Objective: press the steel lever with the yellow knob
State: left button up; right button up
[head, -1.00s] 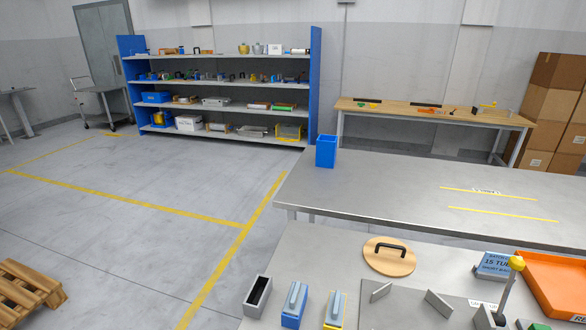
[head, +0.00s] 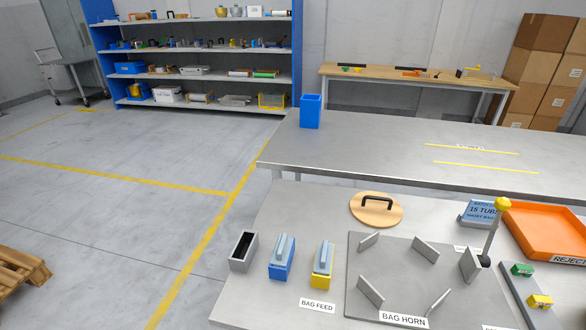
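The steel lever (head: 493,230) stands near the right of the front table in the head view, tilted slightly right toward its top. Its yellow knob (head: 503,204) is at the upper end. Its foot is beside the right side of a grey plate labelled BAG HORN (head: 390,256), which carries several upright grey fins. Neither of my grippers shows in the head view.
An orange REJECT tray (head: 550,232) and a blue sign (head: 480,213) are near the lever. Green (head: 522,269) and yellow (head: 540,301) blocks sit in front of it. A round wooden lid (head: 377,210), blue (head: 282,258) and yellow-based (head: 322,265) blocks and a grey box (head: 244,251) stand left.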

aim_at(502, 204)
jog(key=z, duration=1.55)
